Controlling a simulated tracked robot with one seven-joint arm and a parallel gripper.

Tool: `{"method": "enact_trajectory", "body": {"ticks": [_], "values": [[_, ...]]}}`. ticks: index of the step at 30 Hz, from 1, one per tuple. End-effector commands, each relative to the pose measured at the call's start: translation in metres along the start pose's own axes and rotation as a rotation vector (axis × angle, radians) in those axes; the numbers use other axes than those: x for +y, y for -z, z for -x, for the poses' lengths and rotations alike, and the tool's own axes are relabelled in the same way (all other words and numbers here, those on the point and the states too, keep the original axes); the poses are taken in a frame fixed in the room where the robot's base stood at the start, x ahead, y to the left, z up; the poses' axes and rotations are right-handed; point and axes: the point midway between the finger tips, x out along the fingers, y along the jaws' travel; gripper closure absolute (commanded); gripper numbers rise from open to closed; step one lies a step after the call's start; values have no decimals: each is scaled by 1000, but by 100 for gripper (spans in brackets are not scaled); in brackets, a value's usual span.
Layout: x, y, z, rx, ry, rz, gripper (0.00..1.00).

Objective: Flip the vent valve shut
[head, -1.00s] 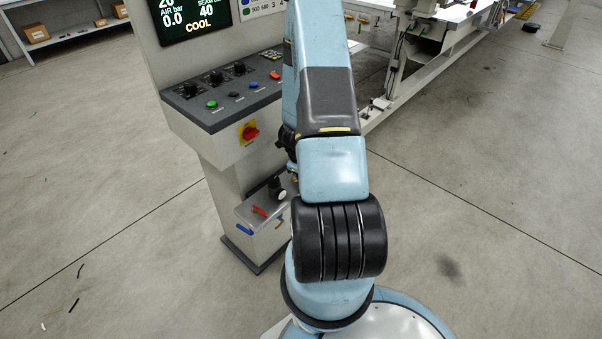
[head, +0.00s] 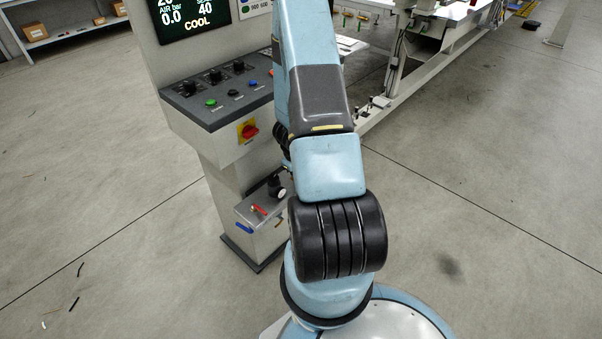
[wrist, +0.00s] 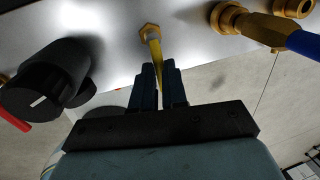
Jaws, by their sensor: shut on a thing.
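In the wrist view a yellow lever (wrist: 154,50) hangs from a brass hex fitting (wrist: 149,31) on a grey metal face. My gripper (wrist: 160,72) is shut on this yellow lever, with the lever between its two dark fingers. I see no label that says which valve is the vent valve. In the head view my arm hides the gripper and the yellow lever. That view shows a red lever (head: 259,209) and a blue lever (head: 243,228) on the low grey box (head: 262,238) of the console.
In the wrist view a black knob (wrist: 45,92) and a red handle (wrist: 13,118) lie left of my gripper. A brass valve (wrist: 262,25) with a blue handle (wrist: 303,43) is to the right. The control console (head: 215,110) stands close to my arm.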

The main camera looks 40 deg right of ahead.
Motion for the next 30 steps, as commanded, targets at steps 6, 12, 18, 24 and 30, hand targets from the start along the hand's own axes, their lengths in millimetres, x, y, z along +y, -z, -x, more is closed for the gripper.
{"method": "enact_trajectory", "body": {"ticks": [6,12,18,24,30], "values": [[0,-6,2,-9,1,3,71],[0,-3,1,-6,1,2,62],[0,-2,2,-4,1,2,62],[-1,-2,15,-3,2,1,62],[-4,-4,34,-8,5,0,62]]}}
